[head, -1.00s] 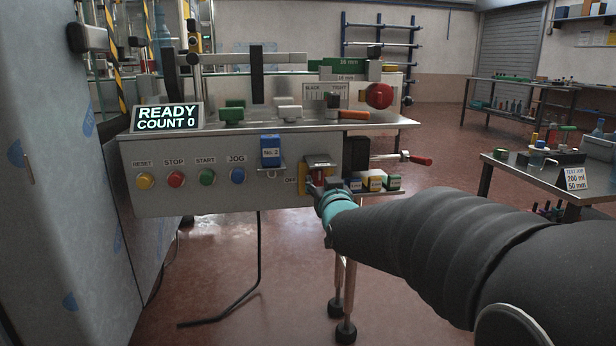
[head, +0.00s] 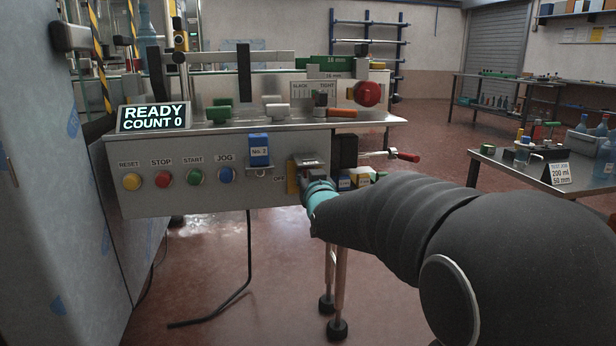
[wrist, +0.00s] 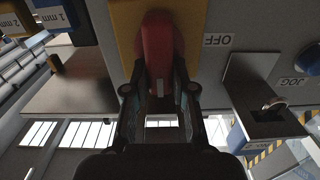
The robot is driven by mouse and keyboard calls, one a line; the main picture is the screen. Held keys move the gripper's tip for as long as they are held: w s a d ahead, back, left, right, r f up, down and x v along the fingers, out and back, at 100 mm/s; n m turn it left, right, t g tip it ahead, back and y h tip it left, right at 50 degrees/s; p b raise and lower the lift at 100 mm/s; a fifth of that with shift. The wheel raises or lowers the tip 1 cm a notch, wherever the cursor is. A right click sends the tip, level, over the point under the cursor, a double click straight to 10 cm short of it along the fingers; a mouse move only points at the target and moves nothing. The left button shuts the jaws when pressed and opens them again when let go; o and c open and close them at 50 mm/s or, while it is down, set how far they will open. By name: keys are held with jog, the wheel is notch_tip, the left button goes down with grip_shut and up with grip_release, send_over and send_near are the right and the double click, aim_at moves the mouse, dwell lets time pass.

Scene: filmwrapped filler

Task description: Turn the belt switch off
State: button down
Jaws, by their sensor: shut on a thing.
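The belt switch has a red handle (wrist: 160,50) on a yellow plate (wrist: 125,25), beside an OFF label (wrist: 217,40) that appears upside down in the wrist view. My gripper (wrist: 162,88) has a finger on each side of the red handle and is shut on it. In the head view my gripper (head: 309,190) is at the front panel, to the right of the OFF label (head: 279,178). It covers most of the switch there; an edge of the yellow plate (head: 292,181) shows.
Reset, stop, start and jog buttons (head: 178,177) line the panel's left. A blue No. 2 block (head: 259,150) sits on a bracket just left of the switch. Small coloured blocks (head: 363,176) sit close on the right. The display (head: 154,117) reads READY, COUNT 0.

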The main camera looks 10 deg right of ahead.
jog(key=shift+b, duration=0.4)
jog(key=n+b, duration=0.3)
jog(key=b, duration=0.1)
jog(key=shift+a+f+n, duration=0.25)
jog(key=shift+a+n, duration=0.05)
jog(key=shift+n, duration=0.1)
jog(key=n+b, duration=0.1)
jog(key=n, duration=0.3)
jog(key=n+b, duration=0.1)
jog(key=n, duration=0.4)
jog(key=a+f+n+b, duration=0.1)
jog(key=n, duration=0.4)
jog(key=shift+a+f, duration=0.1)
jog(key=c, duration=1)
grip_release()
jog(key=shift+o, duration=0.2)
